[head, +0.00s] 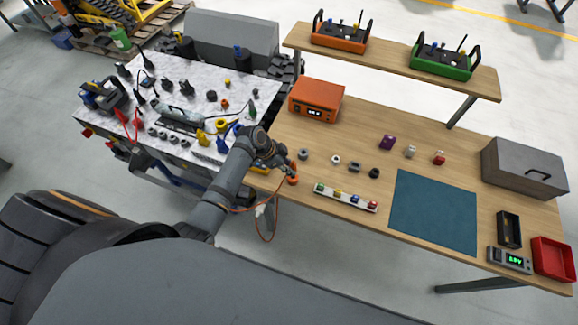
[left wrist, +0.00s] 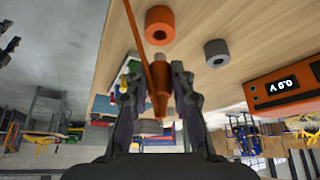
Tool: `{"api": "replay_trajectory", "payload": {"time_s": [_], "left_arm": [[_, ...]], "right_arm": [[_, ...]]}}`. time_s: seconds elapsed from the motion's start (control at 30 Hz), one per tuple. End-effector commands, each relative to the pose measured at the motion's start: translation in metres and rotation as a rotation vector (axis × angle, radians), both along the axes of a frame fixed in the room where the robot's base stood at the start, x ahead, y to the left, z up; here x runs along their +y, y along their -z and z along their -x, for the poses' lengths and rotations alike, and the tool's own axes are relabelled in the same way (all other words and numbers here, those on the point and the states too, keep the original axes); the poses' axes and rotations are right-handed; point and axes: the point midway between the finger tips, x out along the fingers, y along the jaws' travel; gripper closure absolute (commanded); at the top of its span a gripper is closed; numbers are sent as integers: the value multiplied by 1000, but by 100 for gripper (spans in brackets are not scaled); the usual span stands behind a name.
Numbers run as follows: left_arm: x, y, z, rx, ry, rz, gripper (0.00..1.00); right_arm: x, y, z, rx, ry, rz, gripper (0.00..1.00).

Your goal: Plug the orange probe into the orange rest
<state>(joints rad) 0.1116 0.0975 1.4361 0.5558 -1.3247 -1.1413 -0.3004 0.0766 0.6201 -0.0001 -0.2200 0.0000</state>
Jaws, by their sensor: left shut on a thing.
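My left gripper (head: 284,167) is over the near left edge of the wooden table. It is shut on the orange probe (left wrist: 160,88), which sits between its fingers in the left wrist view. A thin orange cable (left wrist: 135,32) runs up from the probe. The orange rest (left wrist: 160,24) is a short ring on the wood, beyond the probe tip and apart from it in that view. In the head view, orange shows beside the fingertips, at what looks like the rest (head: 292,181); the probe is hard to separate there. My right gripper is not in view.
A grey ring (head: 304,154) stands near the rest, with several similar pieces to its right. An orange box with a display (head: 316,101) stands behind. A white strip with coloured parts (head: 345,198) lies at the front. The cable (head: 276,225) hangs below the table edge.

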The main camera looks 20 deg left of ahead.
Motion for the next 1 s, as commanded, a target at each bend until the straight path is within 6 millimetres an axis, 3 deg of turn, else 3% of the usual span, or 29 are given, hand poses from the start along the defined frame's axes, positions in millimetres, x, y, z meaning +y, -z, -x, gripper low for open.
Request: {"api": "replay_trajectory", "payload": {"time_s": [1.0], "left_arm": [[0,21,0,-1,0,0,100]], "right_arm": [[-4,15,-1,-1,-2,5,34]]}}
